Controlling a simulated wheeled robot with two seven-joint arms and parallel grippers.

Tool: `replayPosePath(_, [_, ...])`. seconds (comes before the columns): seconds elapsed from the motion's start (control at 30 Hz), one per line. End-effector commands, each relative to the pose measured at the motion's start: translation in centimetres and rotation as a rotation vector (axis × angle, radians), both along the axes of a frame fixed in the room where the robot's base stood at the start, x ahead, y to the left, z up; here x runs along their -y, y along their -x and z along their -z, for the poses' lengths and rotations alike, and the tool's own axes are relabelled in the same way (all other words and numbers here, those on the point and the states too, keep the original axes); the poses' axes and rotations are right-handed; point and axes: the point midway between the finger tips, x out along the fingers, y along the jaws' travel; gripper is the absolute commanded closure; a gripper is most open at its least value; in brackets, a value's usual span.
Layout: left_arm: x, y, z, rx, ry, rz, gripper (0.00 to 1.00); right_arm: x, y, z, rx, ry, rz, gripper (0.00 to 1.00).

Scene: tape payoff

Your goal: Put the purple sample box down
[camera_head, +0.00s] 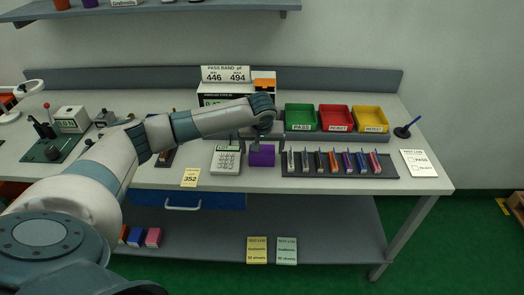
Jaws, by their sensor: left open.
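The purple sample box (261,156) stands on the bench top (340,187), between the white calculator-like device (227,159) and the dark rack (380,173). My left gripper (261,139) is open, directly above the box and pointing down at it. The fingers are small and dark here, and I cannot tell whether they touch the box. The far side of the box is hidden. My right gripper is not in view.
Green, red and yellow trays (370,119) stand behind the rack, which holds several coloured pieces. A white checklist (418,163) and a pen stand (402,132) are at the right.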

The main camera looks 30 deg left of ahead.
Motion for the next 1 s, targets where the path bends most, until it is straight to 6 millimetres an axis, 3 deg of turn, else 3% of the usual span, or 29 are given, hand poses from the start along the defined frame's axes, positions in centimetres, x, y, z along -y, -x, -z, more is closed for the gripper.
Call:
replayPosePath(0.6, [1.9,3.1,-8.8,0.002,0.0,0.0,0.11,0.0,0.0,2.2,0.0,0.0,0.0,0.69])
replayPosePath(1.0, [2.0,3.4,-9.6,-0.001,-0.002,-0.001,0.11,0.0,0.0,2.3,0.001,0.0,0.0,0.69])
